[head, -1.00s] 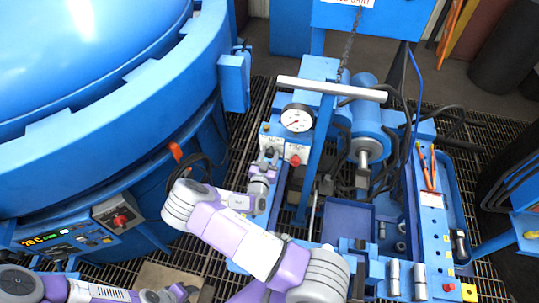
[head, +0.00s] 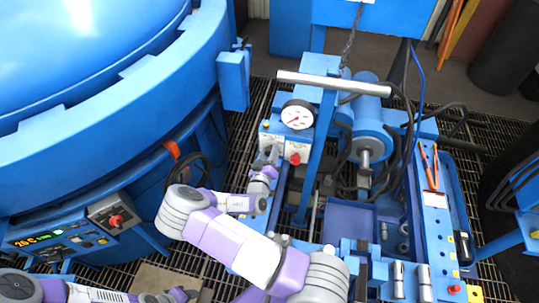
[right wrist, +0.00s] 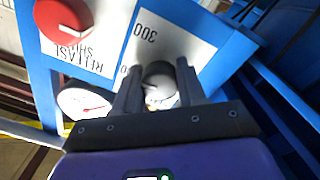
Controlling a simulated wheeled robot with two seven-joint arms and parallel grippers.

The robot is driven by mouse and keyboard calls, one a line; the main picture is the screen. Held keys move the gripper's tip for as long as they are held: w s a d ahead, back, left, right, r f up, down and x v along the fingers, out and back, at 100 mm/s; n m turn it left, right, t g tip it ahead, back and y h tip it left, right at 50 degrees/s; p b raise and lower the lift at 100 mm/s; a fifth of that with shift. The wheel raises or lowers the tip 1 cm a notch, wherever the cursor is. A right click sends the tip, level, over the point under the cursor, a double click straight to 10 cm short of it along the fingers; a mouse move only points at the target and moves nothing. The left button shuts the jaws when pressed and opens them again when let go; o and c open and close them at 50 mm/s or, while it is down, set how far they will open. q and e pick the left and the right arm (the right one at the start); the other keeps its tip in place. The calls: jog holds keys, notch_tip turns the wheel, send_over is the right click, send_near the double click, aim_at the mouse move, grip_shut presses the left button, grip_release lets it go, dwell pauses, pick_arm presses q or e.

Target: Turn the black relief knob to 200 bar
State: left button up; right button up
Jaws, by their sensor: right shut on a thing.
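The black relief knob (right wrist: 158,72) sits between the two fingers of my right gripper (right wrist: 158,88) in the right wrist view. The gripper is shut on it, with a finger on each side. A white scale plate (right wrist: 172,38) behind the knob shows "300" and a "0"; the fingers and knob hide the rest, and I cannot read the setting. In the head view my right gripper (head: 268,158) is at the panel's front, below the white gauge (head: 297,114), and hides the knob. My left gripper (head: 182,295) is low at the bottom edge, away from the panel; its jaws are too small to judge.
A red knob (head: 295,158) is right beside my right gripper; its plate reads "RELEASE" in the right wrist view. A silver handle bar (head: 330,86) crosses above the gauge. The blue furnace (head: 120,120) fills the left. A tool tray (head: 435,195) is at right.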

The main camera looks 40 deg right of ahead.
jog(key=shift+n+b, duration=0.35)
jog(key=shift+n, duration=1.55)
jog(key=o, duration=1)
jog(key=shift+o, duration=0.2)
jog(key=v, duration=0.7)
jog(key=shift+s+a+p, duration=0.15)
jog(key=shift+s+p, duration=0.15)
jog(key=shift+p, duration=0.1)
